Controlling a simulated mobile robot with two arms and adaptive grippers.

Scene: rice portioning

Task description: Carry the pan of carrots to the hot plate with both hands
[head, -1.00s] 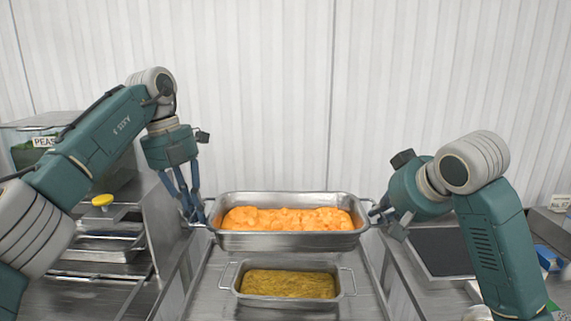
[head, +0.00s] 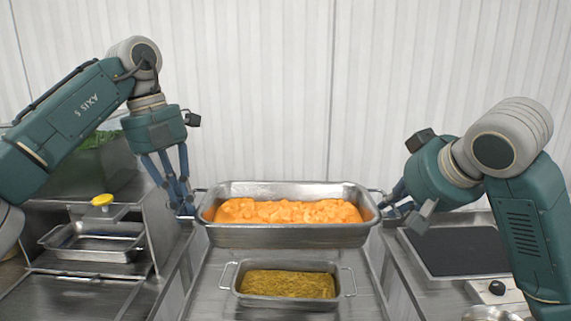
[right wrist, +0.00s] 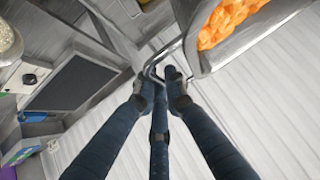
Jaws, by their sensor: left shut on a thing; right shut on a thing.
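A steel pan of carrots (head: 290,236) hangs level between my two grippers, above and behind a smaller pan; it also shows in the right wrist view (right wrist: 262,42). Orange carrots (head: 285,211) fill it. My left gripper (head: 186,207) is shut on the pan's left handle. My right gripper (head: 386,200) is shut on the right handle, and its fingers meet on the handle loop in the right wrist view (right wrist: 163,82). The hot plate (head: 458,251), a flat black square in a steel frame, lies on the right counter; it also shows in the right wrist view (right wrist: 72,84).
A small pan of brownish-green food (head: 288,284) sits on the middle counter in front. An empty steel pan (head: 92,243) stands on the left rack, below a yellow knob (head: 102,199). A black control knob (head: 496,287) is in front of the hot plate.

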